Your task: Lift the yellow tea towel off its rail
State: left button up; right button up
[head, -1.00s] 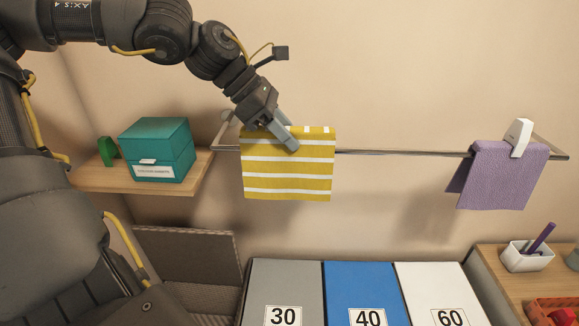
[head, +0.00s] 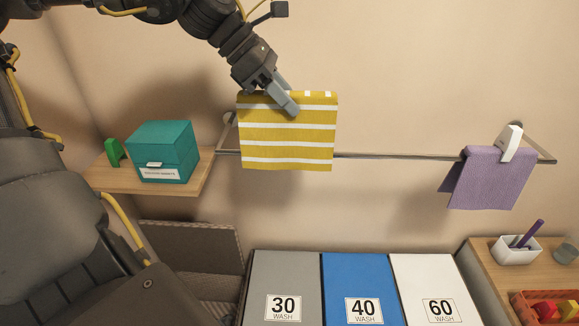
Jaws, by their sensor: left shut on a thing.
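The yellow tea towel (head: 289,143) with white stripes hangs from my left gripper (head: 289,104), which is shut on its top edge. The towel is folded over and hangs flat. Its top edge is clearly above the metal rail (head: 390,157), and its lower part hangs in front of the rail, hiding that stretch of it. I cannot tell whether the back layer is clear of the rail. My right gripper is not in view.
A purple cloth (head: 489,179) hangs at the rail's right end under a white clip (head: 511,142). A teal box (head: 163,152) stands on the left shelf (head: 197,178). Grey, blue and white bins (head: 361,279) stand below. A white cup (head: 512,251) stands on the right.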

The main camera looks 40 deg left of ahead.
pick_arm(q)
jog(key=shift+r+p, duration=1.55)
jog(key=shift+r, duration=1.3)
jog(key=shift+f, duration=0.1)
